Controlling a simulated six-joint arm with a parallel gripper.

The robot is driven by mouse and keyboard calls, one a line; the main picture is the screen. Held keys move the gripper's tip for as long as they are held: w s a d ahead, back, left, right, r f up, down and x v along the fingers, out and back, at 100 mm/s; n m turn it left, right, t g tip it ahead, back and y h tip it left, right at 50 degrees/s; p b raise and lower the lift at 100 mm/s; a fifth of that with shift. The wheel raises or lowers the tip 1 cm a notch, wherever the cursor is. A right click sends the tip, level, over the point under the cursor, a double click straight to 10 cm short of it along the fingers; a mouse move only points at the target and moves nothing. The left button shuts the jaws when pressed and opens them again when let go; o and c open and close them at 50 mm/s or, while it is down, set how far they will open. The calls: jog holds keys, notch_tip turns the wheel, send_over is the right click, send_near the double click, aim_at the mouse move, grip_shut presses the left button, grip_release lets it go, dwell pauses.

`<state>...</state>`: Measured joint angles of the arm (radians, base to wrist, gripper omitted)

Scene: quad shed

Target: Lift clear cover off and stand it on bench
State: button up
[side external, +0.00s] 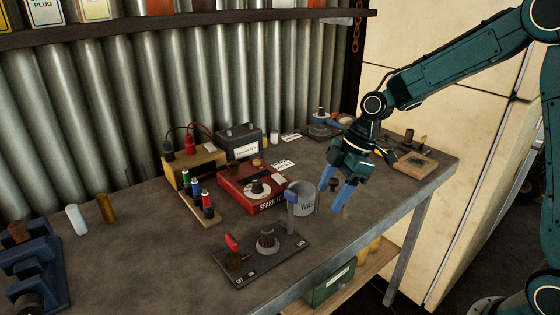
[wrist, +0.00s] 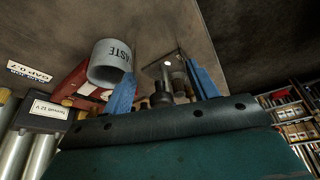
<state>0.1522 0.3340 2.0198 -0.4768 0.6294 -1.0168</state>
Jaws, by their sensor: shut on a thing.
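My gripper (side external: 335,196) is above the bench, right of the grey cup, with its blue fingers pointing down. In the wrist view the two fingers (wrist: 161,88) stand either side of a dark knob-like piece (wrist: 160,99), and they are shut on it. I take this to be the grip of the clear cover. The cover's transparent body is barely visible, so its lower edge and its height over the bench cannot be told.
A grey waste cup (side external: 308,203) and a red tester box (side external: 228,184) stand just left of my gripper. A wooden block (side external: 416,164) lies farther right. The bench's front right strip is clear.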

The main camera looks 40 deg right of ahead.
jog(key=shift+f, duration=1.65)
jog(key=shift+f, duration=0.3)
jog(key=o, duration=1.4)
jog(key=shift+r, duration=0.15)
jog(key=shift+r, duration=2.9)
